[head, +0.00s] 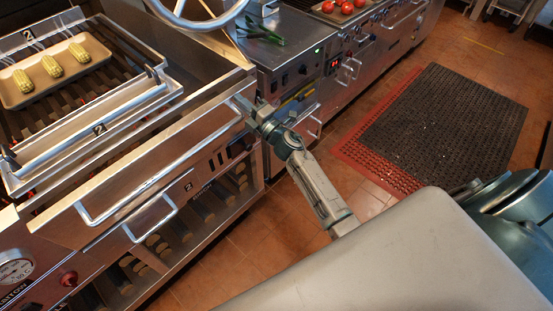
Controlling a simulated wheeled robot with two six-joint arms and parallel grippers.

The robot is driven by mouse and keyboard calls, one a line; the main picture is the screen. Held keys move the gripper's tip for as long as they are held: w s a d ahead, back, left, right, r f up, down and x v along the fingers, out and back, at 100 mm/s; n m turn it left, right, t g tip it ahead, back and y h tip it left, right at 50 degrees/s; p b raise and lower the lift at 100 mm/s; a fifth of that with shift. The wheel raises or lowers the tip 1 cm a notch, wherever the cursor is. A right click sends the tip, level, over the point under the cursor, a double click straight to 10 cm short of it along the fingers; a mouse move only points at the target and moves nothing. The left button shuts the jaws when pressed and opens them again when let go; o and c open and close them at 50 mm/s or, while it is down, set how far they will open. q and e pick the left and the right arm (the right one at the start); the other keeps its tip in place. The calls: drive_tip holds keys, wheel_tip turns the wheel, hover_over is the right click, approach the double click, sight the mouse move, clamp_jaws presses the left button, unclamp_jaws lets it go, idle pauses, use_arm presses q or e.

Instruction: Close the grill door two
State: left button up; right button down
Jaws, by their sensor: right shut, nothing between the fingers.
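The grill (215,72) fills the left of the head view. Its wide steel front panel (150,150) slants along the front edge, with a long bar handle (165,168) running along it. Below is a face marked "2" (188,186), with a shorter handle (151,222). I cannot tell for sure which of these is door two or how far it stands open. My right gripper (243,104) is shut and empty at the right end of the long handle; whether it touches is unclear. My left gripper is not in view.
A counter with knobs (305,70) and tomatoes (346,7) runs to the right. A dark mat (450,120) lies on the tiled floor, with free room around it.

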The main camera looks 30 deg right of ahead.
sight(233, 92)
drive_tip(key=shift+p+x, duration=0.9)
drive_tip(key=shift+x, duration=1.05)
drive_tip(key=shift+w+r, duration=0.1)
drive_tip(key=shift+r, duration=0.15)
drive_tip(key=shift+r, duration=0.25)
